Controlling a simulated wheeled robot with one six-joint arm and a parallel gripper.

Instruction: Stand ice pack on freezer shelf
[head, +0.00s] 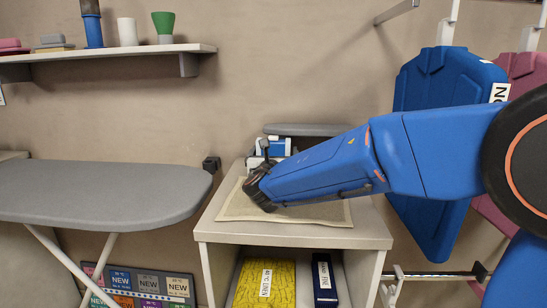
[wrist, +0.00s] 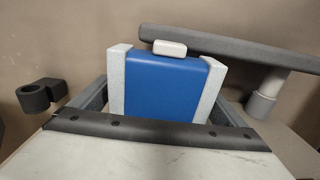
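A blue block with a white cap, which looks like the ice pack (wrist: 163,88), stands upright in the wrist view between the two light grey pads of my gripper (wrist: 166,76). Both pads appear to touch its sides. In the head view the blue pack (head: 271,147) shows small beyond the dark wrist, above the beige mat (head: 325,214) on a white cabinet (head: 290,232). I cannot tell whether its base touches the mat; the wrist hides its lower part. No freezer or freezer shelf is recognisable in either view.
A grey padded board on a post (wrist: 245,52) stands close behind and right of the pack. A black ring holder (wrist: 40,95) is at left. A grey ironing board (head: 100,190) fills the left side. The mat's right part is clear.

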